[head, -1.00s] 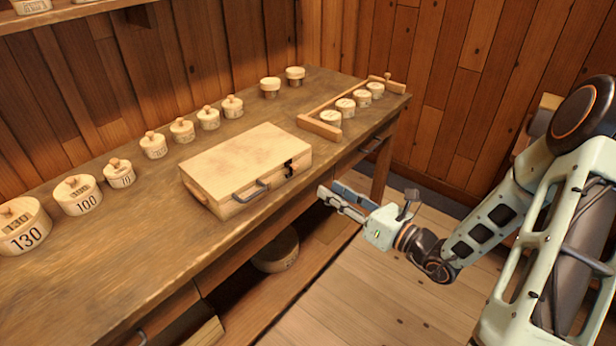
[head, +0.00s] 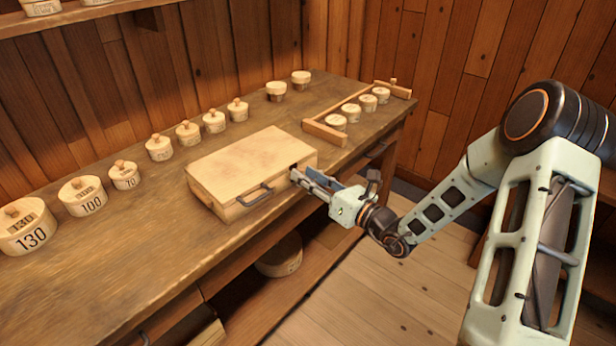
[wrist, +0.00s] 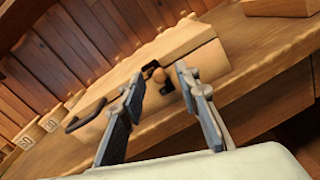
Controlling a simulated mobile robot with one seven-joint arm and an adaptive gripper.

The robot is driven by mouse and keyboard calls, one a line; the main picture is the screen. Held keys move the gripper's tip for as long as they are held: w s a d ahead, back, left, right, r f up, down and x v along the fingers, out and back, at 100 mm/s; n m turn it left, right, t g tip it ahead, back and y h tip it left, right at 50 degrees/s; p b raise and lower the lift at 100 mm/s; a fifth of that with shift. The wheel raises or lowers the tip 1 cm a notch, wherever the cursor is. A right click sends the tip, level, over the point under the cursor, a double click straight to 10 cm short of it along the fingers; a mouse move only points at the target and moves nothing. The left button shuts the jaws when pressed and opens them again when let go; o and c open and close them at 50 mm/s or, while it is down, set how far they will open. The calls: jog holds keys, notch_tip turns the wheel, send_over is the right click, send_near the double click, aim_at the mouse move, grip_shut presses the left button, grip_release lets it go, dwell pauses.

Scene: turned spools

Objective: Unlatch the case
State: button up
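The pale wooden case (head: 240,165) lies closed on the workbench, its front with a grey handle (head: 255,196) facing the bench's front edge. It also shows in the wrist view (wrist: 185,48). Contact cannot be told.
The workbench (head: 120,240) carries a row of several knobbed round wooden weights (head: 160,148) behind the case. A wooden rack (head: 325,133) with several round pieces stands at the right.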

grip_shut()
jog(key=shift+d+m+p, duration=0.1)
jog(key=shift+m+p, duration=0.2)
jog(key=shift+p, duration=0.15)
jog(key=shift+w+d+m+p, duration=0.15)
jog(key=shift+w+m+p, duration=0.05)
jog(key=shift+m+p, duration=0.8)
jog(key=shift+w+d+f+m+p, duration=0.15)
jog(key=shift+f+m+p, duration=0.25)
jog(key=shift+m+p, duration=0.9)
jog(key=shift+w+d+f+m+p, duration=0.2)
jog(key=shift+f+m+p, duration=0.2)
jog(key=shift+m+p, duration=0.9)
jog(key=shift+w+d+f+m+p, duration=0.15)
jog(key=shift+f+m+p, duration=0.4)
jog(key=shift+m, duration=1.25)
jog(key=shift+r, duration=0.1)
